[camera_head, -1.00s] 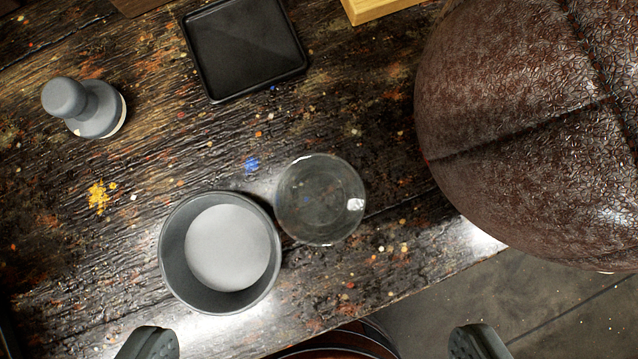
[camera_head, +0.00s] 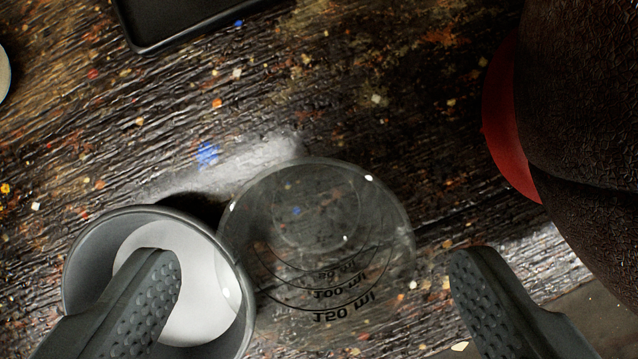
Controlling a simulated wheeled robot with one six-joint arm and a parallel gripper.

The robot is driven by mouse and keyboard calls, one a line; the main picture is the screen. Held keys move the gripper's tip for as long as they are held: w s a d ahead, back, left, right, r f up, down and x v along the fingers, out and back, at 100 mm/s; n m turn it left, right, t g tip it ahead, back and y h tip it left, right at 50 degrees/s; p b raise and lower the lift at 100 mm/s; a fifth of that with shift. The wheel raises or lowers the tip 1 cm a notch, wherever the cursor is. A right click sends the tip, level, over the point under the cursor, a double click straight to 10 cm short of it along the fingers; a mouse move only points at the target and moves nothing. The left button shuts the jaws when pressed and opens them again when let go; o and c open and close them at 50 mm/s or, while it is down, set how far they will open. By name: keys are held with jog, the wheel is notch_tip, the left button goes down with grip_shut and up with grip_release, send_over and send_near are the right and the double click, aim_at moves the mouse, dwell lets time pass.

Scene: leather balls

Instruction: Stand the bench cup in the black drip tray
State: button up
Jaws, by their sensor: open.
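A clear cup with ml marks, which I take as the bench cup (camera_head: 330,215), stands upright on the dark wooden bench in the lower middle. My gripper (camera_head: 315,268) is open, with one finger to each side of the clear cup and apart from its wall. The left finger overlaps a grey round bowl (camera_head: 85,265) with a pale inside; I cannot tell whether its tip is above or inside the bowl. The bowl sits close against the cup's left side. The black drip tray (camera_head: 185,38) is at the top left, only its near edge in view.
A large dark brown leather ball (camera_head: 590,130) with a red part (camera_head: 508,130) fills the right side. The bench's near edge is at the lower right. The bench between cup and tray holds only small paint flecks.

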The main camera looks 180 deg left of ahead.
jog(key=shift+w+f, duration=0.2)
jog(key=shift+f, duration=0.35)
jog(key=shift+c, duration=0.4)
jog(key=c, duration=1.3)
notch_tip(320, 180, up, 10)
jog(key=shift+r, duration=0.1)
jog(key=shift+c, duration=0.2)
